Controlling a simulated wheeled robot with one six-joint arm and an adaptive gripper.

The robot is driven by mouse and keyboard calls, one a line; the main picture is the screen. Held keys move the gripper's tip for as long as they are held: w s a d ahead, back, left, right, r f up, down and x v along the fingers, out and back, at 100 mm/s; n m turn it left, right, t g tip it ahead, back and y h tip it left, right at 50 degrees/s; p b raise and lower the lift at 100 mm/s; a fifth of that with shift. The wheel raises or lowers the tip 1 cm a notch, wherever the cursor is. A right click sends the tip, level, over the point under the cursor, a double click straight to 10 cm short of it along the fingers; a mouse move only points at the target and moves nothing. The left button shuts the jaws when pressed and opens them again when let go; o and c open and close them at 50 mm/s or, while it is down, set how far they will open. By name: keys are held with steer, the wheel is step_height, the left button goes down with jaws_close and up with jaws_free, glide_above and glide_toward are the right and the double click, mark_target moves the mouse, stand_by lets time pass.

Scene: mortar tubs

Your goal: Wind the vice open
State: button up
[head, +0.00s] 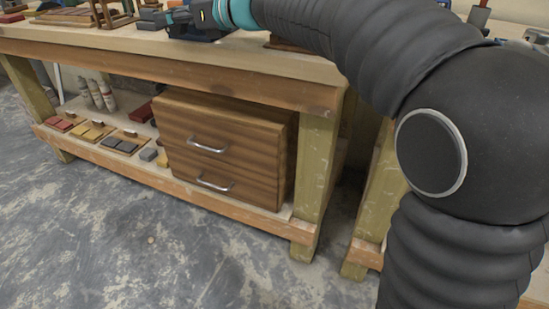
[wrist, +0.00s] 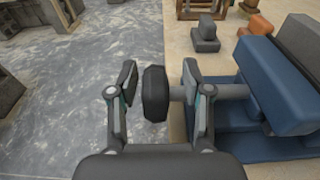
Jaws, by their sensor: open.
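The vice (wrist: 270,95) is blue with a grey screw shaft (wrist: 222,91) and fills the right of the wrist view, at the bench edge. A dark rounded handle (wrist: 155,93) sits at the shaft's near end and juts out past the bench. My gripper (wrist: 157,76) is open, with one finger on each side of the handle. Gaps show on both sides of it in this view.
The wooden workbench (head: 175,72) has a drawer unit (head: 225,145) and several small blocks on its lower shelf. A grey block (wrist: 205,38) and an orange piece (wrist: 255,27) are on the bench top beyond the vice. The concrete floor (head: 110,225) in front is clear.

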steer(key=shift+d+f+t+y+b, duration=0.15)
steer(key=shift+f+t+y+b, duration=0.35)
steer(key=shift+b, duration=1.9)
